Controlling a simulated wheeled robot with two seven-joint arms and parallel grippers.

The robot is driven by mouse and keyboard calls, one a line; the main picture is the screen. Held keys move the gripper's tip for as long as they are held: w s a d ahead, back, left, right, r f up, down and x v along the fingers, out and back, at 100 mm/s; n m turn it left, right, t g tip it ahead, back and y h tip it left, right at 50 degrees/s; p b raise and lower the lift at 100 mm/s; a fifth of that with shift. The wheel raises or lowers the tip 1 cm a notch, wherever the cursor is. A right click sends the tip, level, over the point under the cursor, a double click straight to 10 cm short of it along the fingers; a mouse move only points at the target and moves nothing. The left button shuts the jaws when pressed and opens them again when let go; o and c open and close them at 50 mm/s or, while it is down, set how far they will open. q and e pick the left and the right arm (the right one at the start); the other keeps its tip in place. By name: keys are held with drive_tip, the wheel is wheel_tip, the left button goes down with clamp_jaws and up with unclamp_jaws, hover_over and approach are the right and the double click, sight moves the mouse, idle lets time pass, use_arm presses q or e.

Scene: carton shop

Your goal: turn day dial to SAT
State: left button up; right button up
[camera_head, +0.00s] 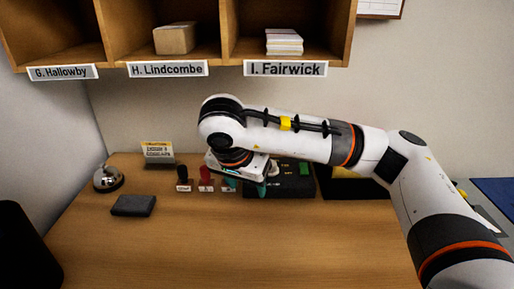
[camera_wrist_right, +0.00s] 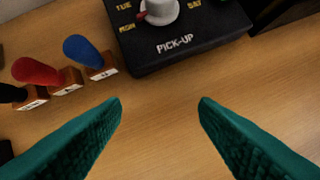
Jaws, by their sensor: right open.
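The black dial box (camera_head: 292,187) stands on the wooden desk, partly hidden behind my right arm in the head view. My right gripper (camera_wrist_right: 160,103), with teal fingers, is open and empty, short of the box's front edge. My left gripper is not in view.
Black, red (camera_wrist_right: 38,72) and blue (camera_wrist_right: 83,50) handled stamps stand left of the box. A bell (camera_head: 108,178), dark pad (camera_head: 134,205) and small sign (camera_head: 158,152) are farther left. Labelled cubbies (camera_head: 214,30) hang above. The front desk is clear.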

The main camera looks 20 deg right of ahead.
drive_tip(key=w+d, duration=0.8)
drive_tip(key=d, duration=0.1)
drive_tip(key=shift+d+r, duration=0.1)
drive_tip(key=shift+r, duration=0.05)
drive_tip(key=shift+w+d+f, duration=0.1)
drive_tip(key=shift+w+f, duration=0.05)
drive_tip(key=shift+f, duration=0.55)
drive_tip(key=shift+x, duration=0.8)
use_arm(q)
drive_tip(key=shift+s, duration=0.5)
use_arm(e)
drive_tip(key=shift+c, duration=0.2)
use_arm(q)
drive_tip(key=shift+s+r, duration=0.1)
use_arm(e)
drive_tip(key=c, duration=0.9)
